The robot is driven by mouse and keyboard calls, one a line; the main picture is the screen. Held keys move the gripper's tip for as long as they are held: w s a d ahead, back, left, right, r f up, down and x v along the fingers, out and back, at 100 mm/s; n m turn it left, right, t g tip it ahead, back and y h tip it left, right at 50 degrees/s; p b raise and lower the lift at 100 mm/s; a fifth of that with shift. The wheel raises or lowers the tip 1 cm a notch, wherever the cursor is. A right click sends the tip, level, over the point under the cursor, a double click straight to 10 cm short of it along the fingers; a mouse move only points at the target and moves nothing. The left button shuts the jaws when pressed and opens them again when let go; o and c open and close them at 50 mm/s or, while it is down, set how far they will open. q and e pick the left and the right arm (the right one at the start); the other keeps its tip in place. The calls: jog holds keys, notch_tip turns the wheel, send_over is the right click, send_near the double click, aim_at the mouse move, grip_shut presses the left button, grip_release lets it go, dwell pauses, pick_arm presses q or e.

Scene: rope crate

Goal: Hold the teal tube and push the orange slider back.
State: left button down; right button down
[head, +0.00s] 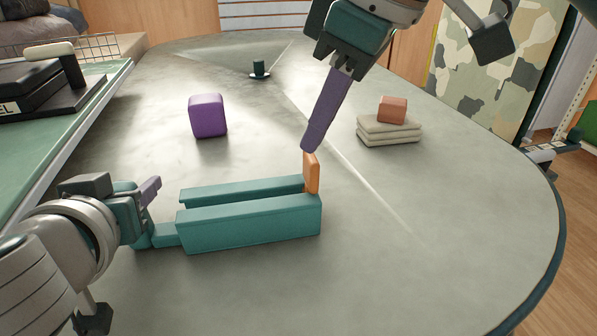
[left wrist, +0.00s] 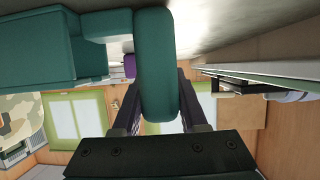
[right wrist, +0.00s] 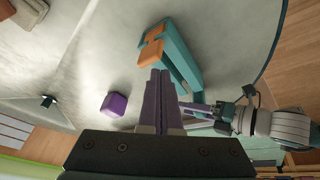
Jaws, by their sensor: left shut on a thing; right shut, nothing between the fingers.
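The teal tube (head: 260,224) lies on the table as a long channel with two walls, its handle at the left end. My left gripper (head: 148,212) is shut on that handle, which also shows between its fingers in the left wrist view (left wrist: 156,70). The orange slider (head: 312,174) stands upright at the tube's right end; it also shows in the right wrist view (right wrist: 151,52). My right gripper (head: 308,146) is shut and empty, pointing down with its tips at the slider's top edge. I cannot tell whether they touch. The channel's inside is mostly hidden.
A purple block (head: 208,116) stands behind the tube. A brownish block (head: 392,109) sits on folded cloths (head: 389,131) at the right. A dark cup (head: 259,69) on a saucer is far back. A green-topped surface (head: 50,140) borders the left. The table's right front is clear.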

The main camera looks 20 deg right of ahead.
jog(key=w+d+r, duration=0.2)
jog(key=d, duration=0.2)
jog(key=shift+m+g+h, duration=0.3)
jog(key=shift+m+g, duration=0.1)
jog(key=shift+w+a+f, duration=0.1)
jog(key=shift+w+f, duration=0.05)
jog(key=shift+f, duration=4)
jog(key=shift+a, duration=0.1)
jog(key=shift+w+a, duration=0.2)
jog(key=shift+a, duration=2.8)
jog(key=shift+w+a, duration=0.15)
jog(key=shift+a, duration=2.8)
jog(key=shift+d, duration=0.1)
jog(key=shift+r, duration=0.15)
jog(key=shift+r, duration=1.7)
jog(key=shift+d+r, duration=0.3)
jog(key=shift+r, duration=0.55)
jog(key=shift+d+r, duration=0.25)
jog(key=shift+r, duration=0.6)
